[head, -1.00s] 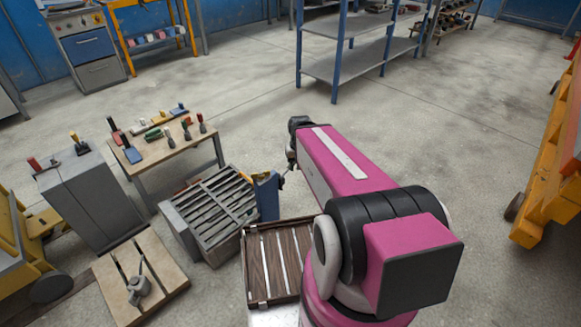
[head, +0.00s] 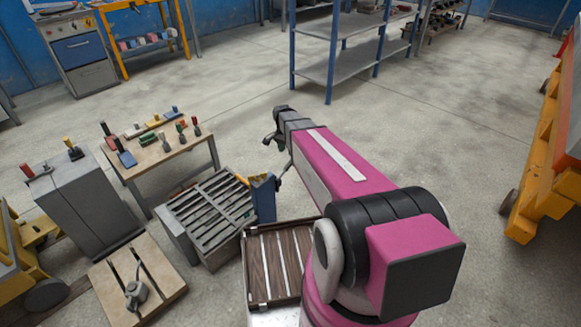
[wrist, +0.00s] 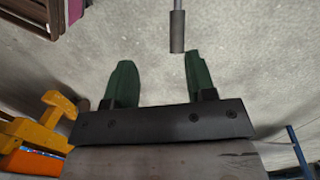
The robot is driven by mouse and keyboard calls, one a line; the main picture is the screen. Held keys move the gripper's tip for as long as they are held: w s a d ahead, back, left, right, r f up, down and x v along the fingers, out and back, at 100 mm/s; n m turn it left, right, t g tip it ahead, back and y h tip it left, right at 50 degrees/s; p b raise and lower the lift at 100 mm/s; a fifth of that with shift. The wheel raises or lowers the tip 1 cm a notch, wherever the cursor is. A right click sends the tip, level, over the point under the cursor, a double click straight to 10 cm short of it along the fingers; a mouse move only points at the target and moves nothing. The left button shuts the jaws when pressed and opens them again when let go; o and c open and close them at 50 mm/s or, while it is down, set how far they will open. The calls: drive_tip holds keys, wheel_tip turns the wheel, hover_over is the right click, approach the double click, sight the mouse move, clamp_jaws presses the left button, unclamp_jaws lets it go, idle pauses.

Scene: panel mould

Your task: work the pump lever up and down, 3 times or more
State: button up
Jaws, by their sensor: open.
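The pump seems to be the blue upright block (head: 264,199) beside the grey slatted mould in the head view. A thin rod, its lever (head: 284,171), rises from the block towards my arm. In the wrist view a grey rod with a thicker dark grip (wrist: 177,31), apparently the lever's end, points down from the top edge. My gripper (wrist: 159,60) is open, with two green fingers apart and nothing between them. The grip lies just ahead of the fingertips, nearer the right finger. In the head view my gripper (head: 274,138) is small and dark, left of my pink arm.
The slatted mould (head: 207,212) and a brown slatted tray (head: 281,258) stand close to the pump. A small table (head: 164,150) with coloured-handled tools and a grey cabinet (head: 83,203) are at left. Blue shelving (head: 345,71) stands behind; the floor between is clear.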

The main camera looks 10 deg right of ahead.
sight(288, 166)
drive_tip(key=f, duration=0.4)
drive_tip(key=w+f+m, duration=0.1)
drive_tip(key=f, duration=0.3)
drive_tip(key=d+f+m, duration=0.1)
drive_tip(key=f, duration=0.2)
drive_tip(key=shift+w+f, duration=0.35)
drive_tip(key=shift+f, duration=0.05)
clamp_jaws()
